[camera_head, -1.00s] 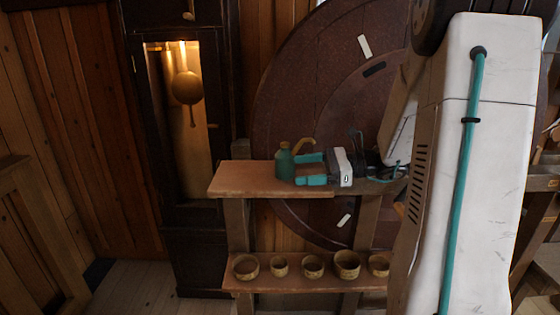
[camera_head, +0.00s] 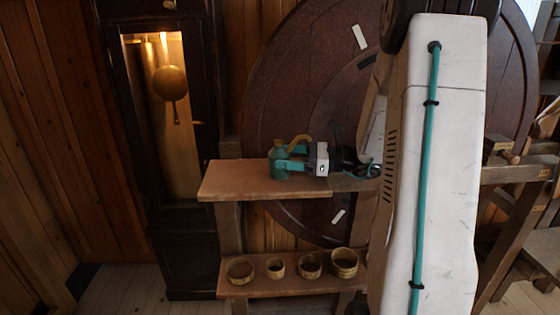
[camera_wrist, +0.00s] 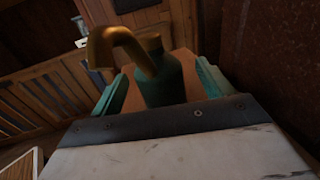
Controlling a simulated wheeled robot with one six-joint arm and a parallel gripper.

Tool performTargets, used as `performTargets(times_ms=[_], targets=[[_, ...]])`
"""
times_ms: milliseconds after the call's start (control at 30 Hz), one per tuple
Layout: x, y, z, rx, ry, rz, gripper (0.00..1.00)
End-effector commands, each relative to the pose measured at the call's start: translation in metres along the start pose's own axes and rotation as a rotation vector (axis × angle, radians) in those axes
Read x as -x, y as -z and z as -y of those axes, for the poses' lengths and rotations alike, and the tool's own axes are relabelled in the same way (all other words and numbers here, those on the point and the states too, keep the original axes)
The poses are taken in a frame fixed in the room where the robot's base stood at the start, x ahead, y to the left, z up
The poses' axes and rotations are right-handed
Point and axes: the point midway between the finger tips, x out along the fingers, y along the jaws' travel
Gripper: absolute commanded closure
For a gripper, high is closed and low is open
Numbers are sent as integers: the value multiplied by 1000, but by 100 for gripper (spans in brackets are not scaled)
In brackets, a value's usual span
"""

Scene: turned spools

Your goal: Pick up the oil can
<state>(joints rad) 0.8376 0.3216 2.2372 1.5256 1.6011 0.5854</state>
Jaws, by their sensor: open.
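The oil can (camera_head: 279,163) is a teal-green can with a brass-coloured curved spout, standing upright on the upper wooden shelf (camera_head: 232,181). My gripper (camera_head: 289,165) is at the can's right side, with its teal fingers pointing left towards it. In the wrist view the oil can (camera_wrist: 162,80) stands between the two teal fingers of my gripper (camera_wrist: 160,92). The spout bends to the left there and hides part of the can. The jaws are open, with one finger on each side of the can; contact cannot be told.
Several round wooden bowls (camera_head: 241,270) stand on the lower shelf (camera_head: 265,287). A large dark red wheel (camera_head: 290,90) is close behind the upper shelf. A tall clock case (camera_head: 165,110) stands at the left. The left part of the upper shelf is bare.

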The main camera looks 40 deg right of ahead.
Motion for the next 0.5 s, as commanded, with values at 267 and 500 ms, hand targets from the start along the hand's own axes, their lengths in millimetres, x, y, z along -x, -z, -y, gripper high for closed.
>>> performTargets(times_ms=[267,500], targets=[[-38,5,-2,-1,-2,0,21],[-42,5,-1,-1,2,0,21]])
